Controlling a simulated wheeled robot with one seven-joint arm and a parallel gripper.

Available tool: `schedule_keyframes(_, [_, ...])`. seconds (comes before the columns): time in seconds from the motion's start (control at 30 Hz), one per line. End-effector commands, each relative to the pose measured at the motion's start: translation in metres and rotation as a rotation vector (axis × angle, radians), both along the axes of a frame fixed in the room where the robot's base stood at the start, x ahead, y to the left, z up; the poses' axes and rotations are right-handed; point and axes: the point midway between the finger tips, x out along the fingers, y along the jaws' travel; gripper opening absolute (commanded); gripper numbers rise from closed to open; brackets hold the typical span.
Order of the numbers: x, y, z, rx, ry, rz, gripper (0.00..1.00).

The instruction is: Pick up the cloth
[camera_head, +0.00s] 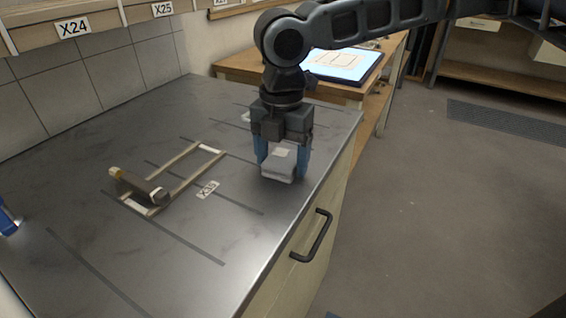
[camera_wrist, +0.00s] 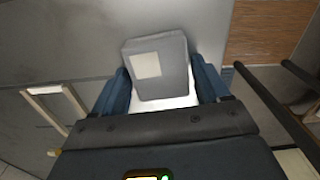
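A grey folded cloth (camera_head: 279,165) with a pale square patch on top is near the right edge of the dark metal counter (camera_head: 120,250). My gripper (camera_head: 282,170) points down over it, with one blue finger on each side. In the wrist view, the cloth (camera_wrist: 158,70) lies slightly turned between the blue fingers of my gripper (camera_wrist: 162,90), and a bright white part shows below it. The fingers are wide apart and the cloth nearly fills the gap. I cannot tell whether they press on it, or whether it is clear of the counter.
A flat wooden frame (camera_head: 184,187) lies left of the cloth, with a squeegee-like tool (camera_head: 140,188) at its near corner. A label (camera_head: 208,189) is beside it. A black drawer handle (camera_head: 312,237) sticks out of the counter front. A lit tablet (camera_head: 342,64) lies on the wooden table behind.

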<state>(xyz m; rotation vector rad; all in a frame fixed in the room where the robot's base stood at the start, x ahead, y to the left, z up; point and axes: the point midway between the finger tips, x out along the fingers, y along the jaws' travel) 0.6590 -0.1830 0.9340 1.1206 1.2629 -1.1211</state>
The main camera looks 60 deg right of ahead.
Motion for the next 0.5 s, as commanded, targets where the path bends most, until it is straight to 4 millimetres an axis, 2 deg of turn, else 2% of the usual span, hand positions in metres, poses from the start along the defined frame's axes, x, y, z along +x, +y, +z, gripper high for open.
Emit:
schedule_keyframes(0.07, [0.0000, 0.0001, 0.0001, 0.000, 0.000, 0.000, 0.67])
schedule_keyframes(0.4, [0.0000, 0.0001, 0.0001, 0.000, 0.000, 0.000, 0.34])
schedule_keyframes(0.5, [0.0000, 0.0001, 0.0002, 0.000, 0.000, 0.000, 0.33])
